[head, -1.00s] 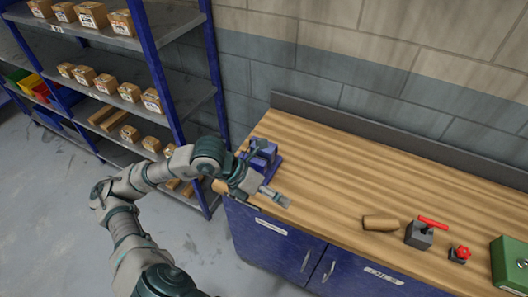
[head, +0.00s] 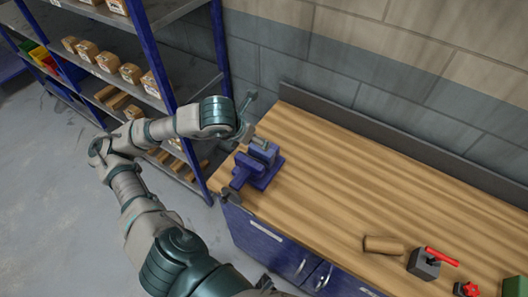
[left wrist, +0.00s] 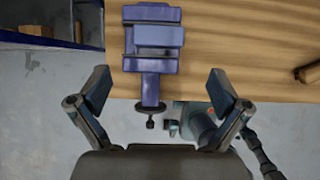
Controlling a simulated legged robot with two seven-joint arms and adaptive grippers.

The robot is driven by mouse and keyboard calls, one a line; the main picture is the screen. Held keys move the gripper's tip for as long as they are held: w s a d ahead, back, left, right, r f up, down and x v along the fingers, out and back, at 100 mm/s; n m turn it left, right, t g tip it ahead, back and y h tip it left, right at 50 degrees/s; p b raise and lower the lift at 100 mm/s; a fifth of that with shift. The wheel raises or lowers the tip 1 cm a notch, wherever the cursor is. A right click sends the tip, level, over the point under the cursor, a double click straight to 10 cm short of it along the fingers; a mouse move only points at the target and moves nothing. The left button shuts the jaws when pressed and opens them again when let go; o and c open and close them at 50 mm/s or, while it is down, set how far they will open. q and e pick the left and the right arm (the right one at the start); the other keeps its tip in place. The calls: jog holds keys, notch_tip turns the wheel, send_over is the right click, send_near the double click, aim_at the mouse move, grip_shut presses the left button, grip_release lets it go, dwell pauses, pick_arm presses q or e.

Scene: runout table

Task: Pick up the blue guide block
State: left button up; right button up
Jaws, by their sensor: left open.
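A blue vise-like block (head: 258,168) stands at the left end of the wooden bench, with a paler blue-grey piece on top and a dark screw end towards the front edge. It also shows in the left wrist view (left wrist: 150,66), with its screw hanging past the bench edge. I cannot tell whether the top piece is separate. My left gripper (head: 250,118) is beside and behind the block, apart from it. In the left wrist view its fingers (left wrist: 158,90) are wide open and empty, with the block showing between them. My right gripper is not seen.
The wooden bench top (head: 340,185) is mostly clear in the middle. A wooden cylinder (head: 384,245), a grey block with a red handle (head: 425,264) and a red knob piece (head: 467,289) stand to the right. A blue-framed shelf (head: 150,60) with boxes is close on the left.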

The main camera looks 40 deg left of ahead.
aim_at(258, 151)
pick_arm(q)
jog(key=x, duration=0.9)
jog(key=shift+a, duration=0.15)
jog(key=shift+f, duration=0.4)
jog(key=p+x, duration=0.1)
jog(key=x, duration=0.3)
jog(key=shift+f, duration=0.25)
jog(key=shift+s, duration=0.15)
jog(key=c, duration=1.3)
jog(key=shift+c, duration=0.6)
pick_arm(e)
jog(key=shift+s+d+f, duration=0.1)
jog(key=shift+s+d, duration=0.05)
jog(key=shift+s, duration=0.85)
pick_arm(q)
jog(key=shift+r, duration=0.1)
